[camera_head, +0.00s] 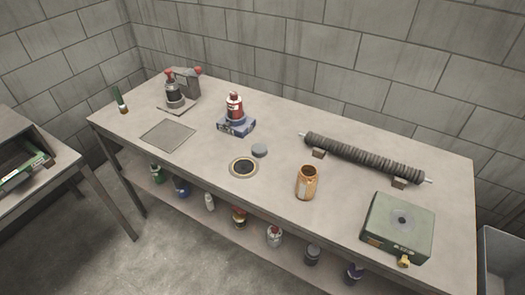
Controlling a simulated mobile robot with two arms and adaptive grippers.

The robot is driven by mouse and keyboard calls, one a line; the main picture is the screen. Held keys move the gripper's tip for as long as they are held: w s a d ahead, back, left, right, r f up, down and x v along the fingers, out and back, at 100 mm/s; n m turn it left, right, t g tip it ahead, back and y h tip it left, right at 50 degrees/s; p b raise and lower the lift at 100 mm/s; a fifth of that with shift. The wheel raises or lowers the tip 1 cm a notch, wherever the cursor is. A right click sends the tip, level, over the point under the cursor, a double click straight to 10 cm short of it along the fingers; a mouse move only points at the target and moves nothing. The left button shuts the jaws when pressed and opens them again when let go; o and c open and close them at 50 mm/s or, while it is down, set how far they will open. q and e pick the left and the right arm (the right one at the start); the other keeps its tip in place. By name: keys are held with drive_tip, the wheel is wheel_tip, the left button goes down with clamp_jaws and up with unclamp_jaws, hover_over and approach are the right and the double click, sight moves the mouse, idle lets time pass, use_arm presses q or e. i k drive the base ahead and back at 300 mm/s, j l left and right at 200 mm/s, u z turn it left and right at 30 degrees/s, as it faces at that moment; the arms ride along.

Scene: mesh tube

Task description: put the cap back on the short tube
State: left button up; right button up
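An orange-brown short tube (306,184) stands upright on the workbench, right of the middle. Its top looks open and dark, with no cap on it. A small grey round disc that looks like the cap (260,150) lies flat on the bench, to the left of the tube and farther back, apart from it. Neither of my grippers shows in the head view.
The workbench (210,160) holds a dark round pad with a pale rim (243,168), a red bottle (235,105) on a blue box (236,127), a ribbed roll (363,157) on blocks and a green case (399,227). The bench front centre is clear.

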sight(306, 182)
drive_tip(key=k+l+u, duration=0.6)
drive_tip(key=l, duration=0.25)
drive_tip(key=k, duration=0.1)
